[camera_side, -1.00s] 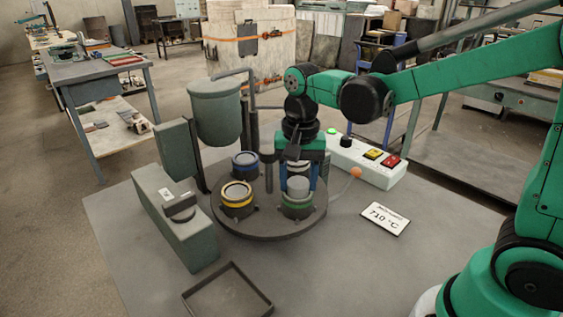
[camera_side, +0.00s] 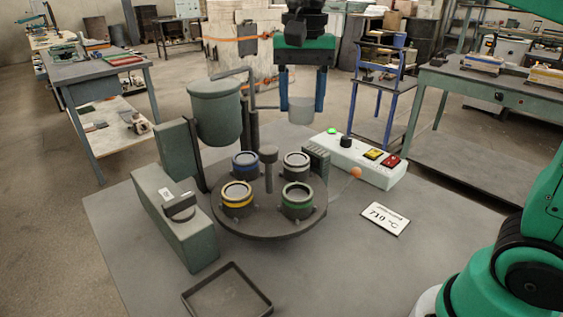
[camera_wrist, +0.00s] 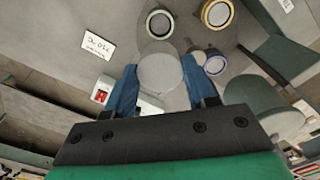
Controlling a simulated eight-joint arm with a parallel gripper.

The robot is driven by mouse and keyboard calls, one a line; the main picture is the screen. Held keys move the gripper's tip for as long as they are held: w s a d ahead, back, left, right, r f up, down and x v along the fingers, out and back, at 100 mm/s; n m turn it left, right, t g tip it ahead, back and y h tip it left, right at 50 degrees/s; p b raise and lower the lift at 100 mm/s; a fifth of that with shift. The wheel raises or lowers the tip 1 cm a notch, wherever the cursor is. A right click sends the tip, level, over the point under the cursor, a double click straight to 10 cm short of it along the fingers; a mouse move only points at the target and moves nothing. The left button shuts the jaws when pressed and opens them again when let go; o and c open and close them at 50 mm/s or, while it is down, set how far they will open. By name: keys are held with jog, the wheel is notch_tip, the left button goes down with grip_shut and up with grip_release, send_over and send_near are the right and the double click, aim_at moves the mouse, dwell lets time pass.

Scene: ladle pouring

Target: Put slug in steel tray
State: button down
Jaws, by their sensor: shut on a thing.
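The slug (camera_side: 301,110) is a pale grey cylinder. My gripper (camera_side: 301,104) is shut on it, with its blue fingers at either side, and holds it upright high above the turntable. In the wrist view the slug (camera_wrist: 160,73) shows as a round grey disc between the fingertips. The steel tray (camera_side: 254,284) is a dark, shallow square with a low rim. It lies on the bench at the near left, appears empty, and is far below my gripper.
The turntable (camera_side: 268,226) carries moulds with green (camera_side: 298,206), yellow (camera_side: 237,207), blue and grey rings around a centre post. A furnace pot (camera_side: 215,115) and a green box (camera_side: 175,225) stand left. A button box (camera_side: 355,163) and temperature sign (camera_side: 385,218) are right.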

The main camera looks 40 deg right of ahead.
aim_at(298, 102)
notch_tip(298, 102, up, 5)
jog(key=shift+f, duration=0.1)
jog(key=shift+a, duration=0.3)
jog(key=s+a+f, duration=0.2)
jog(key=a+f, duration=0.2)
jog(key=a, duration=0.5)
jog(key=s+a+f, duration=0.1)
jog(key=a+f, duration=0.3)
jog(key=a, duration=0.4)
jog(key=f, duration=1.1)
jog(key=a+f, duration=0.1)
jog(key=f, duration=0.4)
jog(key=shift+s+f, duration=0.15)
jog(key=shift+s, duration=0.05)
jog(key=shift+f, duration=2)
jog(key=shift+f, duration=0.1)
jog(key=shift+c, duration=1.4)
grip_release()
